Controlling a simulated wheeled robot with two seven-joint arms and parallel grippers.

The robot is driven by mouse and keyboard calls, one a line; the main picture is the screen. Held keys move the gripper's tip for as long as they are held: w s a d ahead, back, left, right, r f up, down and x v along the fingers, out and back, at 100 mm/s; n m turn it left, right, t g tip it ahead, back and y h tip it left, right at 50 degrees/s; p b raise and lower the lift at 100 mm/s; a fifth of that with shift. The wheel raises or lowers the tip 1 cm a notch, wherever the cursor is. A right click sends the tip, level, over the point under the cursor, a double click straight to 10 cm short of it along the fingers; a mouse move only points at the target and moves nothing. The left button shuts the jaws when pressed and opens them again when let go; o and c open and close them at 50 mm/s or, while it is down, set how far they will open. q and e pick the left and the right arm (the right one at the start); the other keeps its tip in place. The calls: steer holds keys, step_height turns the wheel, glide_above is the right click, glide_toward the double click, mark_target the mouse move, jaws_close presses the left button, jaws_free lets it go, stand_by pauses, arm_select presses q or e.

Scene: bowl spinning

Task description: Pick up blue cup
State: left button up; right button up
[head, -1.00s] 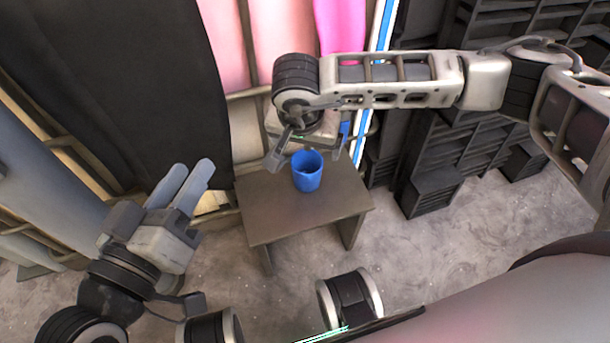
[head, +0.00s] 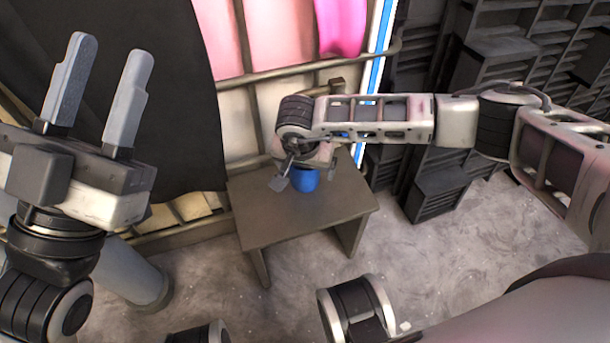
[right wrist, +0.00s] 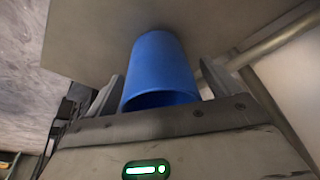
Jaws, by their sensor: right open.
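The blue cup (head: 305,181) stands on a small brown table (head: 262,217) in the head view, its upper part hidden by my right gripper (head: 296,184). In the right wrist view the cup (right wrist: 161,68) lies between the two fingers of my right gripper (right wrist: 158,88), which are open, one on each side of it. I cannot tell whether either finger touches it. My left gripper (head: 100,90) is raised at the left of the head view, its two fingers apart with nothing between them.
A rail (head: 300,69) and pink panels stand behind the table. A black cloth (head: 150,100) hangs at the left. Dark shelving (head: 440,190) stands to the right of the table. The grey floor in front of the table is clear.

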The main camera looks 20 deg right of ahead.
mark_target(304, 172)
steer(key=shift+w+f, duration=0.1)
steer(key=shift+f, duration=0.1)
arm_select(q)
steer(key=shift+s+r+m+h, duration=0.15)
steer(key=shift+r+m+h, duration=0.1)
steer(key=shift+m+h, duration=0.25)
arm_select(e)
steer(key=c, duration=1.2)
steer(key=shift+o, duration=0.2)
steer(key=shift+r, duration=0.15)
